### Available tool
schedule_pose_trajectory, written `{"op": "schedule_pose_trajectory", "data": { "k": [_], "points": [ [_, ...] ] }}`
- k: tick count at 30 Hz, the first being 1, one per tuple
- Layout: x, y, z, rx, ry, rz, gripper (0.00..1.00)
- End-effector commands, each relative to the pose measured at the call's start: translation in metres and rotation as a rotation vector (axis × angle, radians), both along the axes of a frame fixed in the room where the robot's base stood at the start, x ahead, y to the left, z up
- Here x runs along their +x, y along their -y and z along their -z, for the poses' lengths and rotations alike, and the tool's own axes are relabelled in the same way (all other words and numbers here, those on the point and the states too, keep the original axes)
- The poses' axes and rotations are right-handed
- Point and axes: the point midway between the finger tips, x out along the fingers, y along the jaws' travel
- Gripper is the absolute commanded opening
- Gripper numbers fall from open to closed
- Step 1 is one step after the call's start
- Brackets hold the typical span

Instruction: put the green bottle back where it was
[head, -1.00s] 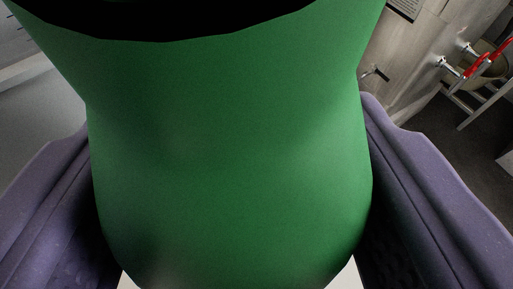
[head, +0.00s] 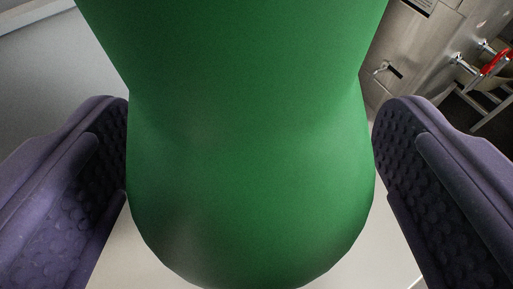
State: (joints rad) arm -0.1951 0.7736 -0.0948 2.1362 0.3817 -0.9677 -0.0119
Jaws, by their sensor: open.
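The green bottle (head: 250,150) fills the middle of the head view, very close to the camera. Its rounded lower end shows near the bottom of the picture, and its top runs out of the frame. My gripper (head: 250,120) has purple padded fingers, one on each side of the bottle. The fingers are open, with their bumpy inner pads showing. Each fingertip edge appears close beside the bottle, and I cannot tell whether either still touches it. A pale surface (head: 150,265) shows under and around the bottle; contact between them is hard to judge.
At the upper right is a metal cabinet front (head: 415,50) with a small handle. Beside it are red-handled fittings (head: 495,62) and a metal frame (head: 490,105). A grey surface (head: 60,80) lies to the left and looks clear.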

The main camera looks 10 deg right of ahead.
Motion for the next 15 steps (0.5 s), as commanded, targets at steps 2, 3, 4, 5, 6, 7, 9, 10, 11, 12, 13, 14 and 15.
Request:
{"op": "schedule_pose_trajectory", "data": {
  "k": [2, 3, 4, 5, 6, 7, 9, 10, 11, 12, 13, 14, 15],
  "points": [
    [-0.013, -0.004, -0.008, 0.0, -0.001, -0.002, 0.92],
    [-0.021, -0.006, -0.011, 0.0, -0.002, -0.001, 0.92],
    [-0.028, -0.007, -0.014, 0.0, -0.002, -0.001, 0.92],
    [-0.035, -0.009, -0.017, 0.001, -0.002, -0.002, 0.92],
    [-0.044, -0.012, -0.02, 0.001, -0.002, -0.003, 0.92],
    [-0.051, -0.013, -0.023, 0.0, -0.003, -0.003, 0.92],
    [-0.065, -0.016, -0.028, 0.0, -0.002, -0.002, 0.92],
    [-0.071, -0.018, -0.031, -0.001, -0.001, -0.003, 0.92],
    [-0.077, -0.019, -0.032, 0.0, -0.002, -0.004, 0.92],
    [-0.083, -0.021, -0.035, -0.001, -0.001, -0.004, 0.92],
    [-0.088, -0.022, -0.036, 0.0, -0.001, -0.002, 0.92],
    [-0.091, -0.023, -0.037, 0.001, -0.001, -0.002, 0.92],
    [-0.095, -0.023, -0.039, 0.001, -0.001, -0.001, 0.92]
  ]
}}
